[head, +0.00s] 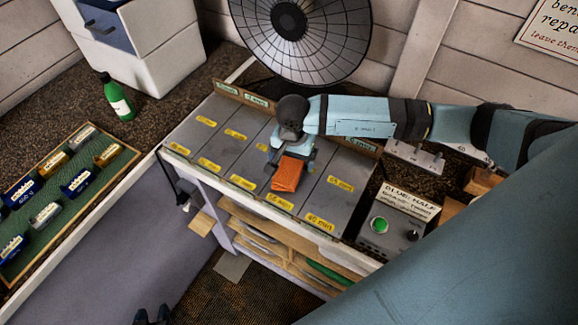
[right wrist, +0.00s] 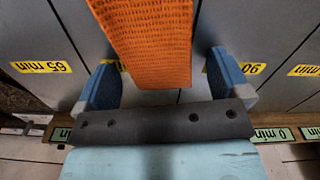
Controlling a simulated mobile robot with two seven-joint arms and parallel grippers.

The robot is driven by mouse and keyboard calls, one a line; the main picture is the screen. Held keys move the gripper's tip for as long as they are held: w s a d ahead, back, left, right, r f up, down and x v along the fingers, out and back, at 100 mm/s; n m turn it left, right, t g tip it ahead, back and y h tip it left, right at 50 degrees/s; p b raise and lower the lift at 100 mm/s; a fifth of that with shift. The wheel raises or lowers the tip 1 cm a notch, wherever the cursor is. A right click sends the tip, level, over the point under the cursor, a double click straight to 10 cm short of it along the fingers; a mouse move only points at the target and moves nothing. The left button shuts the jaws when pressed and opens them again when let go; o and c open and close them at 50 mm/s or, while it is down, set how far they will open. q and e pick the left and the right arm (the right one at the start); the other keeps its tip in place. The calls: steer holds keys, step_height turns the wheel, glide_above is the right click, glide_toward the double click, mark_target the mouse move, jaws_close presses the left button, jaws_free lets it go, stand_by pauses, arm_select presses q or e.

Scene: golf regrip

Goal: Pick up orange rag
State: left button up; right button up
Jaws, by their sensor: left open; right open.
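The orange rag (head: 288,173) lies on a grey panel with yellow time labels, near the bench's front edge. My right gripper (head: 292,152) is directly over its far end, pointing down. In the right wrist view the rag (right wrist: 150,40) extends between the two blue fingers of the right gripper (right wrist: 163,62). The fingers are apart, with a gap on each side of the rag. The rag's far end in that view runs out of frame. My left gripper (head: 152,315) shows only as dark tips at the bottom edge, well away from the rag.
A round fan (head: 300,40) stands behind the panels (head: 200,130). A control box (head: 395,225) with a green button is to the right. A green bottle (head: 117,97) and a tray (head: 70,210) of small labelled items are on the left bench. Shelves are below the panels.

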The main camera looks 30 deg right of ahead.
steer(key=c, duration=1)
